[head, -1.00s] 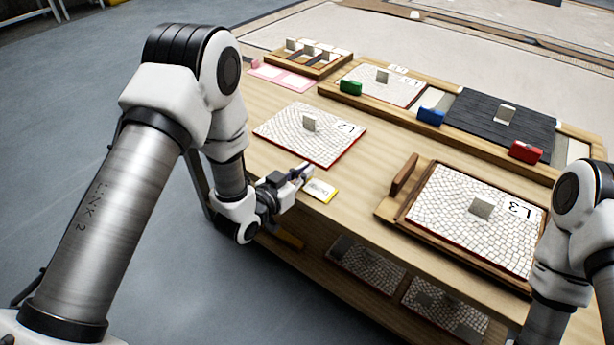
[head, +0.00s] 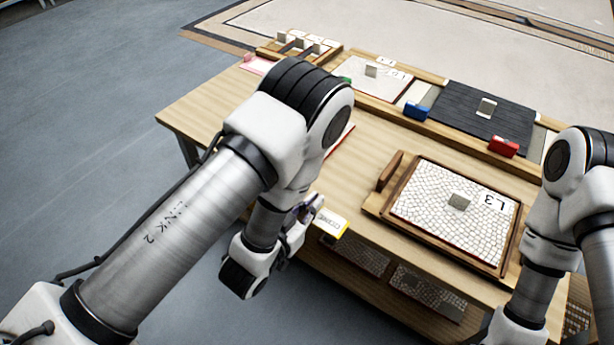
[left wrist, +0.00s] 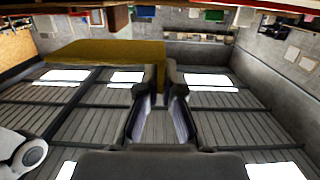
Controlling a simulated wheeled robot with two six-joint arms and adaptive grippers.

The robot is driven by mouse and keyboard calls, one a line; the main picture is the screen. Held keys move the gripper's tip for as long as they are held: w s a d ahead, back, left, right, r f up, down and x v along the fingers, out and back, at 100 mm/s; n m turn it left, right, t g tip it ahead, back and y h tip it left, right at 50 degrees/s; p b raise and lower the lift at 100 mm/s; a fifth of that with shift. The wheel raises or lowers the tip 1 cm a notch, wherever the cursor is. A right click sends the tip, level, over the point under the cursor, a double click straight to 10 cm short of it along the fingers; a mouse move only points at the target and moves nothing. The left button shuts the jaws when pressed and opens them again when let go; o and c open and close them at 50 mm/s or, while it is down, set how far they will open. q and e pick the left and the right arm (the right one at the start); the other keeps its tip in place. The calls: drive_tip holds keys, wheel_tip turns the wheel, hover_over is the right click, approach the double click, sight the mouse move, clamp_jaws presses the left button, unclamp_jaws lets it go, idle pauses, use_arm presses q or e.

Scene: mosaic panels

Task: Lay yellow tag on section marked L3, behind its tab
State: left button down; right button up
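The yellow tag (head: 331,227), with a white printed label and a yellow edge, is held in my left gripper (head: 312,207) near the table's front edge. In the left wrist view the tag (left wrist: 105,52) sticks out to the left from between the closed fingers (left wrist: 163,82). The section marked L3 (head: 435,224) is a pale mosaic panel in a wooden tray, right of the tag and apart from it. Its grey upright tab (head: 459,201) stands near the panel's middle, with the L3 label behind it to the right. My right gripper is out of view.
A wooden handle (head: 390,171) rises on the tray's left side. Behind it, a long wooden rack holds panels with blue (head: 417,110) and red (head: 503,147) blocks. My left arm hides most of another mosaic panel. More panels lie on the lower shelf (head: 428,292).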

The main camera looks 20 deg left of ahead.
use_arm(q)
drive_tip(key=p, duration=0.2)
drive_tip(key=s+p, duration=0.1)
drive_tip(key=p, duration=0.1)
drive_tip(key=shift+s+d+r, duration=0.3)
drive_tip(key=shift+d+r, duration=0.05)
drive_tip(key=shift+r, duration=0.05)
drive_tip(key=w+a+r+n+t+y, duration=0.1)
drive_tip(key=w+a+r+n+y, duration=0.4)
drive_tip(key=w+a, duration=0.6)
wheel_tip(320, 180, up, 20)
drive_tip(key=s+d+m+p, duration=0.1)
drive_tip(key=s+p, duration=0.2)
drive_tip(key=p, duration=1.5)
drive_tip(key=shift+d+r+y, duration=0.15)
drive_tip(key=shift+r+y, duration=0.1)
drive_tip(key=shift+y, duration=0.05)
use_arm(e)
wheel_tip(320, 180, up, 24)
